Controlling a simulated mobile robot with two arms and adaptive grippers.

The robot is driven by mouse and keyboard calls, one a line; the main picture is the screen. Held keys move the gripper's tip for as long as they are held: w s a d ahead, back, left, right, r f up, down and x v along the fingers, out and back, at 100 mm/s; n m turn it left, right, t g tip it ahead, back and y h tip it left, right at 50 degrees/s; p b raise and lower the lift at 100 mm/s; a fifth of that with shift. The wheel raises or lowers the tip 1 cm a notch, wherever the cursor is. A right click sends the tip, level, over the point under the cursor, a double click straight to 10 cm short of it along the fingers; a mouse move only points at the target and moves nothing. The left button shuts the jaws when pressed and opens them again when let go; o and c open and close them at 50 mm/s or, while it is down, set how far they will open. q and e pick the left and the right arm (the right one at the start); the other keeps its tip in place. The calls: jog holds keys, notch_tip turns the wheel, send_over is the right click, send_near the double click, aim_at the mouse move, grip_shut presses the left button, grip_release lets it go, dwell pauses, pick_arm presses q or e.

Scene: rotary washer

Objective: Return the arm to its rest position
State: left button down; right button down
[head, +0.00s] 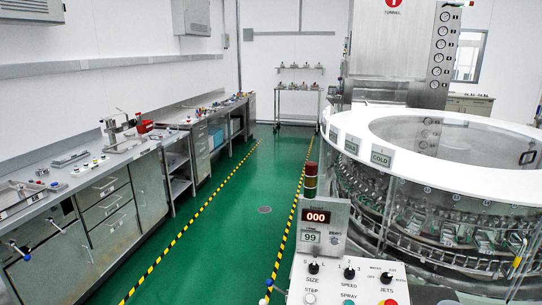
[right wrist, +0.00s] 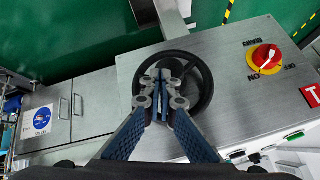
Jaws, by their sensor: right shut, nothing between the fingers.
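My right gripper (right wrist: 161,82) shows in the right wrist view with its two blue-grey fingers closed together and nothing held between them. It is in front of a black handwheel (right wrist: 207,82) on a steel panel and hides the wheel's middle. I cannot tell how far the fingertips are from the wheel. My left gripper shows in neither view, and neither arm appears in the head view.
A red and yellow rotary switch (right wrist: 266,58) sits on the steel panel (right wrist: 225,125). In the head view, a control box (head: 322,225) with a "000" display stands before the round washer (head: 440,165). A workbench (head: 100,170) lines the left wall. The green aisle (head: 245,215) is clear.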

jog(key=s+a+f+n+g+b, duration=0.1)
jog(key=s+a+f+n+g, duration=0.1)
jog(key=s+f, duration=0.5)
jog(key=s+a+f+n+g+b, duration=0.1)
jog(key=s+f, duration=0.6)
jog(key=s, duration=1.1)
jog(key=s+a+f+n+g+b, duration=0.2)
jog(key=s+a+f+n+g, duration=0.2)
jog(key=s+f, duration=0.4)
jog(key=s+a+n, duration=0.1)
jog(key=s, duration=0.3)
jog(key=shift+s+a+y, duration=0.15)
jog(key=shift+s+y, duration=0.05)
jog(key=shift+y, duration=0.2)
